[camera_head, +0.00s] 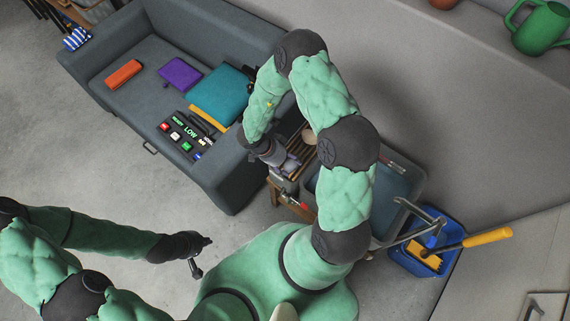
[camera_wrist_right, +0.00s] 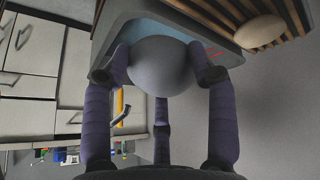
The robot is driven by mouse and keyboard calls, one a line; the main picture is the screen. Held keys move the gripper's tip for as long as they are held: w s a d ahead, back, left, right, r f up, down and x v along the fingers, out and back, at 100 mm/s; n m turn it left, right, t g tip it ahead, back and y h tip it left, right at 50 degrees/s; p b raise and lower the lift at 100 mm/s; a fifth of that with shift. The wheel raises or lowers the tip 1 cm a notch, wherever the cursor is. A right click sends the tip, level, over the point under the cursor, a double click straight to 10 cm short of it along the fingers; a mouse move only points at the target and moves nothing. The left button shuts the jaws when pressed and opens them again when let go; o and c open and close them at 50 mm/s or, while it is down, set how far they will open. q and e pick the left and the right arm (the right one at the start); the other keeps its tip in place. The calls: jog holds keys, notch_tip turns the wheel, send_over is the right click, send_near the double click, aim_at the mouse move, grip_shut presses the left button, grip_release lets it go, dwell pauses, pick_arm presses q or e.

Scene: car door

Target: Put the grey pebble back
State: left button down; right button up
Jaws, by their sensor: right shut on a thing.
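A smooth grey pebble (camera_wrist_right: 160,66) is held between the fingers of my right gripper (camera_wrist_right: 163,75) in the right wrist view. A grey box-like edge with a light blue inner face (camera_wrist_right: 140,32) is right behind the pebble; I cannot tell if they touch. In the head view my right gripper (camera_head: 287,163) is over a small wooden stand beside the sofa, and I cannot make out the pebble there. My left gripper (camera_head: 203,256) has its fingers spread, empty, above the floor at the lower left.
The grey sofa (camera_head: 222,178) holds books and a panel of labelled buttons (camera_head: 186,135). A blue bin (camera_head: 410,265) with a yellow-handled tool stands at the right. Open floor lies left.

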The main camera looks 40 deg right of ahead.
jog(key=w+f, duration=0.1)
jog(key=w+d+f+b, duration=0.1)
jog(key=f, duration=0.1)
jog(key=w+f+b, duration=0.1)
jog(key=f, duration=0.1)
jog(key=shift+w+d+f, duration=0.1)
jog(key=shift+w+d, duration=0.2)
jog(key=shift+w, duration=0.05)
jog(key=f+b, duration=0.2)
jog(key=f, duration=0.1)
jog(key=shift+w+f, duration=0.2)
jog(key=shift+f, duration=0.05)
jog(key=shift+r, duration=0.1)
jog(key=o, duration=1.6)
